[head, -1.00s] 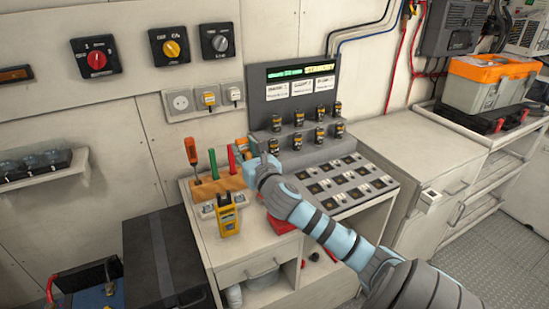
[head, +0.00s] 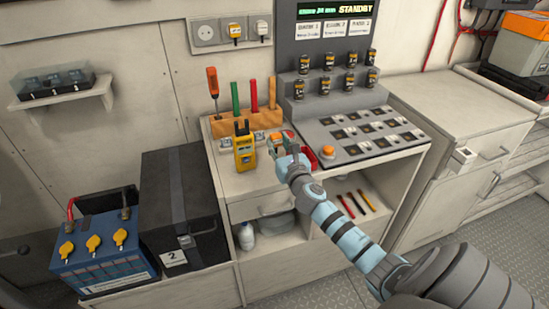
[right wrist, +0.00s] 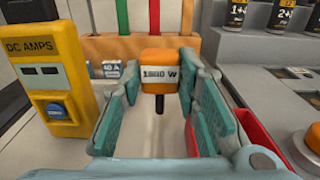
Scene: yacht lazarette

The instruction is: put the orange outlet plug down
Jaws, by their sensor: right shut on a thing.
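The orange plug (right wrist: 157,68) has a white label that seems to read 1500 W and a black stub pointing down. It sits between the fingertips of my right gripper (right wrist: 160,75), which is shut on it. In the head view my right gripper (head: 284,146) is over the bench top (head: 262,180), in front of the wooden tool rack and right of the yellow meter. The fingers mostly hide the plug there. I cannot tell whether the plug touches the bench. My left gripper is not in view.
The yellow DC amps meter (head: 244,150) stands close left of the gripper. A red object (head: 308,158) and the switch panel (head: 350,140) with an orange button (head: 328,152) are close right. The tool rack (head: 245,125) is behind. Wall sockets (head: 229,32) hold two plugs.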

